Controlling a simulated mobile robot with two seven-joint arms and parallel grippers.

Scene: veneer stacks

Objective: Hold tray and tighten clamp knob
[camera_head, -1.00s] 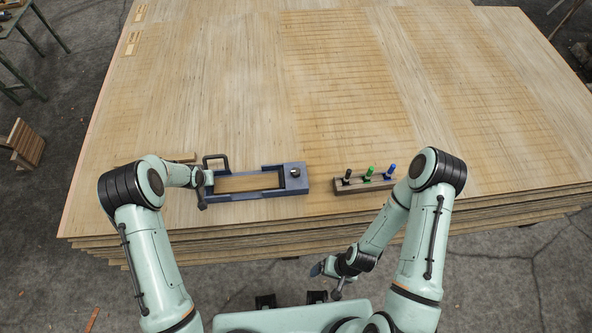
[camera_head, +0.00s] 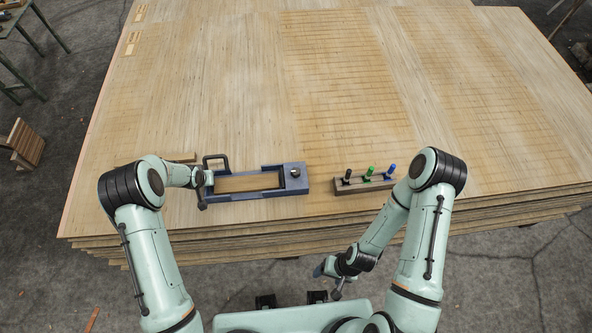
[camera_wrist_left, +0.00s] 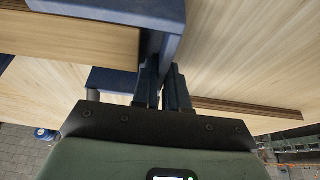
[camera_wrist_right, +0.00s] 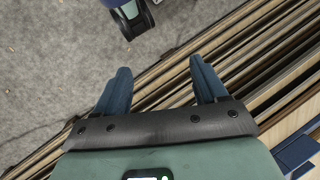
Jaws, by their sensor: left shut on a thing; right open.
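The blue tray (camera_head: 245,196) lies on the veneer stack, a frame with a handle loop at its left end. The clamp knob (camera_head: 295,173) is a small silver and dark piece on the tray's right end. My left gripper (camera_wrist_left: 165,85) is shut on the tray's left side; the tray's blue wall (camera_wrist_left: 165,25) shows between and ahead of its fingers. In the head view the left fingers are partly hidden by the wrist. My right gripper (camera_wrist_right: 160,80) is open and empty, low in front of the stack's edge and well apart from the tray.
A wooden rack (camera_head: 363,184) with black, green and blue handled tools stands right of the tray.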

